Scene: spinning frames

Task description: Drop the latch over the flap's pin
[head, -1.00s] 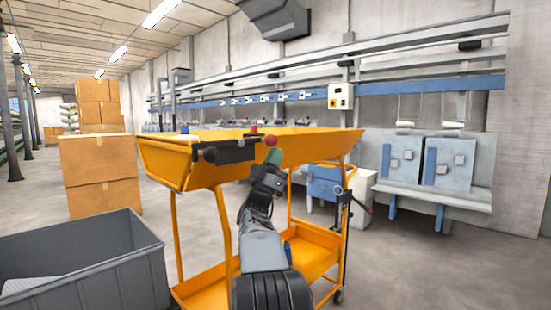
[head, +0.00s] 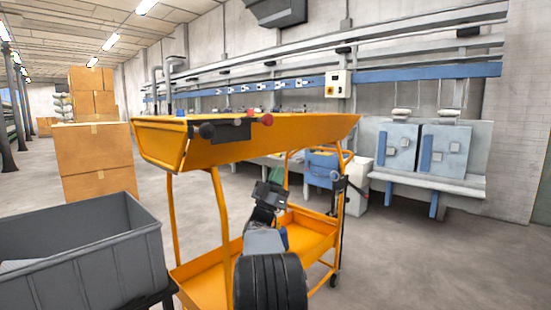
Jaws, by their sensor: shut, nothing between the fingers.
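An orange trolley (head: 223,235) stands in front of me, its upper tray (head: 300,135) seen almost edge-on. A dark plate (head: 232,131) is on the tray's near side, with a black knob (head: 207,130) at its left and a red knob (head: 267,119) at its right. A second small red knob (head: 252,112) shows just behind. I cannot tell which of these parts are the latch, flap and pin. My gripper (head: 277,185) is shut and empty, below the tray and apart from the plate. Its fingertips are mostly hidden behind its dark body.
A grey bin (head: 90,250) stands at the near left. Stacked cartons (head: 95,160) are behind it. A lower orange shelf (head: 300,235) lies around and behind my arm. A wall bench with grey-blue units (head: 430,180) is at right. The floor at the right is clear.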

